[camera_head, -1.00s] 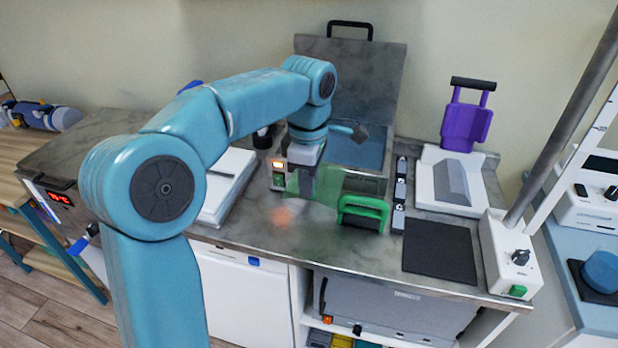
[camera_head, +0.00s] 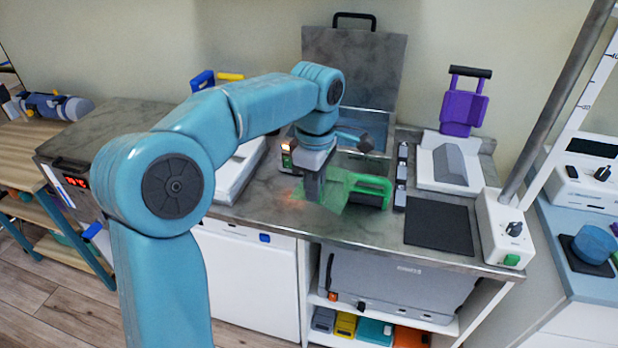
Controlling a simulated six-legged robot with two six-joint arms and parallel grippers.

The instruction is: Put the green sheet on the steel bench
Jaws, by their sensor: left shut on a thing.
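The green sheet (camera_head: 329,197) is thin and see-through. My left gripper (camera_head: 312,197) is shut on it, at or just over the steel bench (camera_head: 300,228), in front of the open steel bath; I cannot tell whether the sheet touches the bench top. The sheet's right part lies in front of the left end of a green-handled tool (camera_head: 372,188). The gripper hides part of the sheet, and the fingertips are hard to make out. My right gripper is not in view.
The steel bath's raised lid (camera_head: 355,70) stands behind. A black mat (camera_head: 438,229), a dark row of small parts (camera_head: 401,178) and a white stand (camera_head: 450,165) occupy the right side. A white tray (camera_head: 240,172) lies left. Bare bench shows along the front.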

